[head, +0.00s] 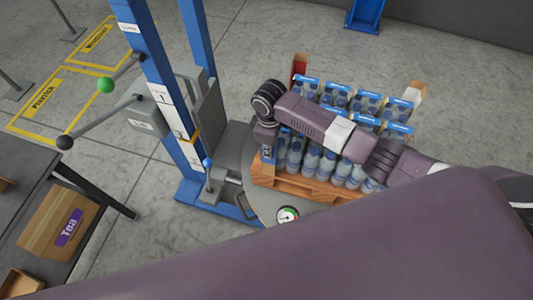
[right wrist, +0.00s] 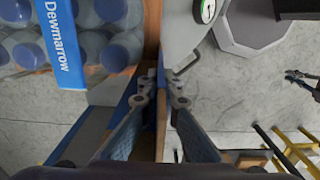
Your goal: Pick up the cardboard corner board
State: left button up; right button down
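My right gripper (right wrist: 160,92) is at the near left corner of a loaded pallet. In the right wrist view its fingertips lie close on both sides of a thin brown upright strip, the cardboard corner board (right wrist: 162,125), and look shut on it. In the head view my right wrist hides most of that corner and the gripper itself. Another tan corner board (head: 414,92) stands at the far right corner of the load. My left gripper is not in view.
Shrink-wrapped water bottles (head: 345,172) stand on a wooden pallet (head: 300,187) on a grey turntable (head: 262,207). A blue wrapper mast (head: 165,100) with levers stands to the left. A pressure gauge (head: 287,215) is at the turntable's front. A Tea carton (head: 58,225) lies at left.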

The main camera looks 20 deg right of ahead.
jog(key=shift+r, duration=0.1)
notch_tip(320, 180, up, 20)
jog(key=b, duration=0.2)
jog(key=s+d+m+b, duration=0.2)
jog(key=s+m, duration=0.3)
jog(key=s, duration=0.1)
jog(key=s+d+r+m+b, duration=0.1)
jog(key=s+d+m+b, duration=0.1)
jog(key=s+m, duration=0.4)
jog(key=shift+s+r+b, duration=0.3)
jog(key=shift+s+b, duration=0.1)
jog(key=shift+b, duration=0.3)
